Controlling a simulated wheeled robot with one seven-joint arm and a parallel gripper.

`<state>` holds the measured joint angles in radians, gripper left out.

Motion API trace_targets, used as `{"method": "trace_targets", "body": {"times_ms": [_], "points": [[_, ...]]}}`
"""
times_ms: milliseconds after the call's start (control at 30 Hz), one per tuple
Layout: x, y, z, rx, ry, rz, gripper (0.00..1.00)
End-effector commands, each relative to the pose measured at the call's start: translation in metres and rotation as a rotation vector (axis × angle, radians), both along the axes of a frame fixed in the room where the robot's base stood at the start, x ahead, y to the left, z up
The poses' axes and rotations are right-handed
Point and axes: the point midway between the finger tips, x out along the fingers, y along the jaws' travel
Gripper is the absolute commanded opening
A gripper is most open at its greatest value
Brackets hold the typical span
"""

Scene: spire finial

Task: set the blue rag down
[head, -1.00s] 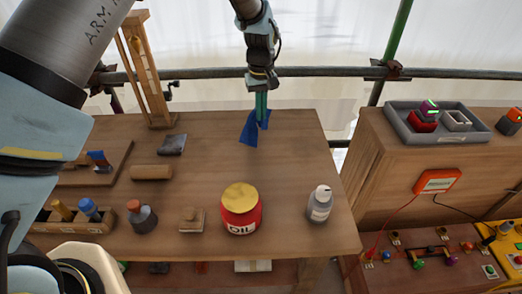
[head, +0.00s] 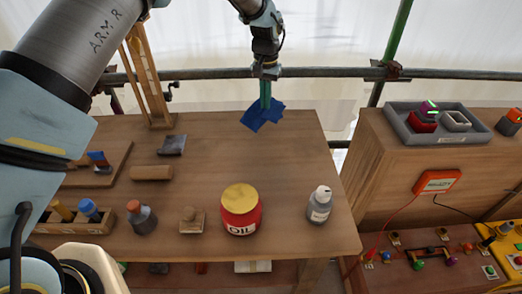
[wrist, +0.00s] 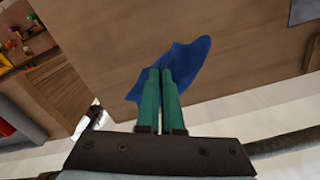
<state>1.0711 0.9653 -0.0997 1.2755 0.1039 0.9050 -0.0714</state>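The blue rag (head: 262,119) is at the back of the wooden workbench (head: 235,160), right of centre, spread out at the tips of my gripper. It appears to touch the bench top, though I cannot tell how much of it is resting there. My gripper (head: 265,104) points down with its green fingers close together on the rag. In the wrist view, the fingers (wrist: 160,72) are nearly parallel with a narrow gap, and the rag (wrist: 188,62) fans out beyond and to both sides of the tips. The part between the fingers is hidden.
A red oil tin (head: 240,212) and a grey bottle (head: 319,204) stand at the bench front. A dark flat piece (head: 172,145) and a wooden block (head: 151,173) lie left. A wooden frame (head: 150,80) stands back left. The bench middle is clear.

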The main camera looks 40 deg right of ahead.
Motion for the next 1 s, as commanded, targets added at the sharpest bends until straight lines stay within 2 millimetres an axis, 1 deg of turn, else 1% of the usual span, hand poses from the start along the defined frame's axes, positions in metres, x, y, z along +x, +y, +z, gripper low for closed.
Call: {"method": "trace_targets", "body": {"times_ms": [300,500,833,1000], "points": [[0.017,-0.027,0.005,-0.001,0.0,-0.414,0.0],[0.025,-0.041,0.01,-0.001,-0.001,-0.644,0.0],[0.035,-0.057,0.013,-0.001,0.0,-0.9,0.0],[0.028,-0.046,-0.005,0.002,0.002,-0.895,0.0]]}}
